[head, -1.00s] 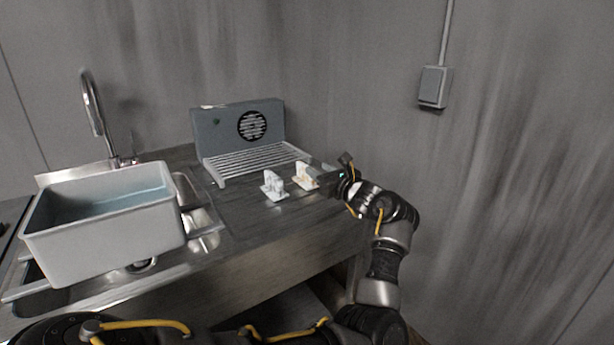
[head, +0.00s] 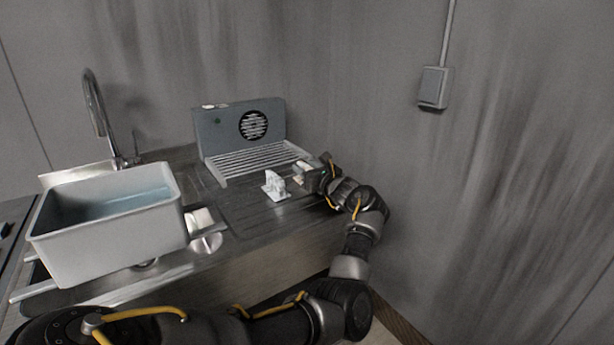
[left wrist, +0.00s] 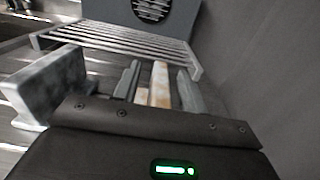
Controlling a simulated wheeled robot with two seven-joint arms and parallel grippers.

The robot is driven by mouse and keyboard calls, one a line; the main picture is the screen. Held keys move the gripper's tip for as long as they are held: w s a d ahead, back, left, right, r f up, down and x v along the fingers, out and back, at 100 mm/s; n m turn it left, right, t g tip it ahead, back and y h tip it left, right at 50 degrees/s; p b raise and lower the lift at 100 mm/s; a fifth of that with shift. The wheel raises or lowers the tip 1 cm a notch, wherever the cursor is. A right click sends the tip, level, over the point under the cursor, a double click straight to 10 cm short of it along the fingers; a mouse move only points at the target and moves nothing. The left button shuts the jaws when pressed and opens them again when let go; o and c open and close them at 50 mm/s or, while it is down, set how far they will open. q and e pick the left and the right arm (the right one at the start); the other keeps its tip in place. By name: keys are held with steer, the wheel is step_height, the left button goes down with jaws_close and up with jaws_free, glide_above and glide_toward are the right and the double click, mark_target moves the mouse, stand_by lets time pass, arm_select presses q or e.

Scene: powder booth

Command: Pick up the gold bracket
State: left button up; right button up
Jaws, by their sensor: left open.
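The gold bracket (head: 300,166), pale cream with gold-brown patches, stands on the counter in front of the slatted rack. In the head view my left gripper (head: 309,174) is at it and hides much of it. In the left wrist view the bracket's upright plate (left wrist: 159,82) shows between the two fingers of my open left gripper (left wrist: 160,88). I cannot tell whether either finger touches it. My right gripper is not in view.
A whitish-grey bracket (head: 275,186) stands close to the left; it also shows in the left wrist view (left wrist: 48,86). Behind is a grey fan unit (head: 214,130) with a slatted rack (head: 254,160). A grey tub (head: 108,232) sits over the sink at left. A wall rises at right.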

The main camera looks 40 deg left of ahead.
mark_target(307, 166)
arm_select(q)
jaws_close()
steer(key=shift+r, duration=0.1)
steer(key=shift+r, duration=0.1)
stand_by(0.3)
